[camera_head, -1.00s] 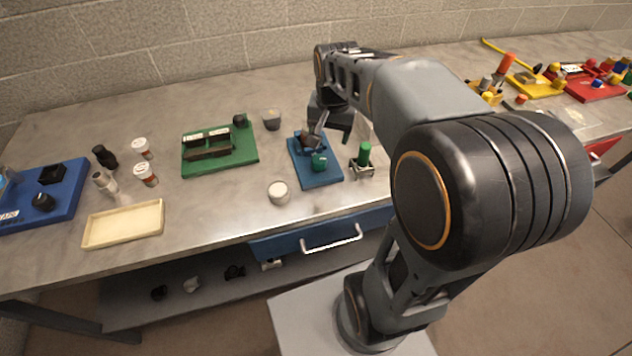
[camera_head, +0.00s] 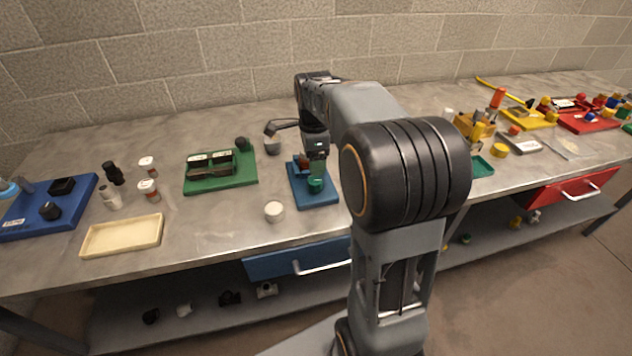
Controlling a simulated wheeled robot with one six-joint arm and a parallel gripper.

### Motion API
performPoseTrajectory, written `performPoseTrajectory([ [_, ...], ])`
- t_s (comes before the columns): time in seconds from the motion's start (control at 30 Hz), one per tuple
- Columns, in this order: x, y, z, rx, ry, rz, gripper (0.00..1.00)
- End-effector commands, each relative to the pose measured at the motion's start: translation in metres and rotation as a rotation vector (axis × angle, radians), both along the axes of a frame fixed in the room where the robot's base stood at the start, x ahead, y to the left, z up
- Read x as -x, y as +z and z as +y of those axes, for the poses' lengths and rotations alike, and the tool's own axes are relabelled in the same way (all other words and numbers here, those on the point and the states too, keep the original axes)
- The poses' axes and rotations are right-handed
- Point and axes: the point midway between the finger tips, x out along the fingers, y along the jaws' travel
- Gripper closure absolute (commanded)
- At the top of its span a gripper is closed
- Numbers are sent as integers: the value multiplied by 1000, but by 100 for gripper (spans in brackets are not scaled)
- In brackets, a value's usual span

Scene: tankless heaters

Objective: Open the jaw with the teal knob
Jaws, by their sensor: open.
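The teal knob (camera_head: 315,185) stands at the front of a blue board (camera_head: 318,201) near the middle of the bench. A darker metal and reddish part (camera_head: 302,162) shows behind the knob on the same board; the jaw itself is too small and covered to make out. My gripper (camera_head: 317,168) points down just above and behind the teal knob, over the blue board. It is open, with nothing clearly between its fingers. I cannot tell whether the fingers touch the knob. My arm comes in from the right and hides the bench right of the board.
A white round jar (camera_head: 274,211) stands left of the board, and a grey cup (camera_head: 272,145) behind it. A green board (camera_head: 235,182) with dark blocks lies further left. A cream tray (camera_head: 95,246) lies front left. A blue drawer (camera_head: 272,268) is below the bench edge.

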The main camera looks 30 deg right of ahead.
Motion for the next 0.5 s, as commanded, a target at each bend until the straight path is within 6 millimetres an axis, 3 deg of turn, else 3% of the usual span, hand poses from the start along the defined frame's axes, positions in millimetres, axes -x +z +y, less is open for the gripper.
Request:
performPoseTrajectory([
  [0.2,0,-42,1,-1,3,3,33],
  [0.5,0,-76,1,0,4,1,33],
])
